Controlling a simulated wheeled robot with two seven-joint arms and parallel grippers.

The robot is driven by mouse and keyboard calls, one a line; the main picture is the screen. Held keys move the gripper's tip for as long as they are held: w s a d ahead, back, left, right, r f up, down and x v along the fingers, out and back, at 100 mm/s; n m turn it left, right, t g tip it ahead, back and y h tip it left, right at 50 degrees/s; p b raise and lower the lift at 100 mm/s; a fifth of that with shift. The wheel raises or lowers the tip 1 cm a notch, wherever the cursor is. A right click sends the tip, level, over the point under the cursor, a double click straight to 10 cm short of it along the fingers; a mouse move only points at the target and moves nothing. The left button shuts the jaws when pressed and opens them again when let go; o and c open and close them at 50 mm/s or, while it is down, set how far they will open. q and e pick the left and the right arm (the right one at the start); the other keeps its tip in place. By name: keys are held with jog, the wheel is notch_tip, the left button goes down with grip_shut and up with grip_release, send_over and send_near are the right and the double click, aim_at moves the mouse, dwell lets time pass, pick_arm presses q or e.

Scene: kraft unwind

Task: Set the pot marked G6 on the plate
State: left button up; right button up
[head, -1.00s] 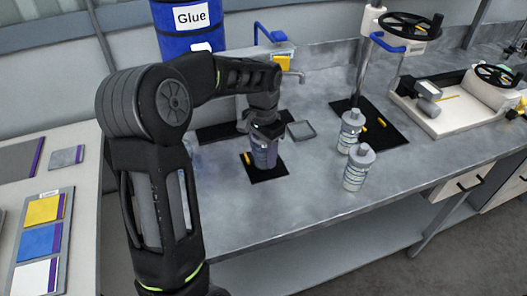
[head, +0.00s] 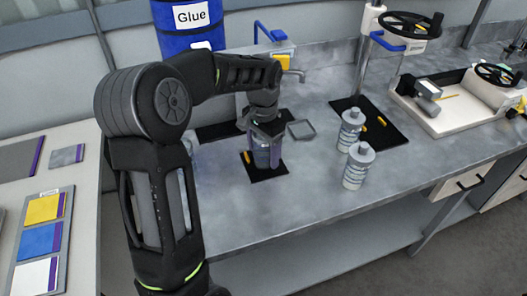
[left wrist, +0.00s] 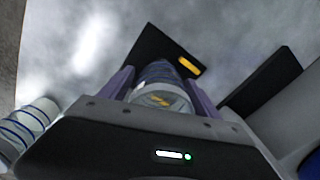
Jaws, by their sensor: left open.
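My left gripper (head: 265,158) is open around the pot, with a purple finger on each side. In the left wrist view the pot (left wrist: 160,95) sits between the two fingers, and its pale top carries a yellow mark that I cannot read. The black plate (left wrist: 148,45) shows beyond it. The gripper body hides part of the pot. I do not see my right gripper.
Two white bottles with blue stripes, a nearer one (head: 357,168) and a farther one (head: 351,130), stand to the right. The front of the bench is clear.

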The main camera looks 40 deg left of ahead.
pick_arm(q)
notch_tip(320, 180, up, 12)
jog(key=shift+f, duration=0.2)
jog(key=shift+c, duration=0.3)
dwell(1.3)
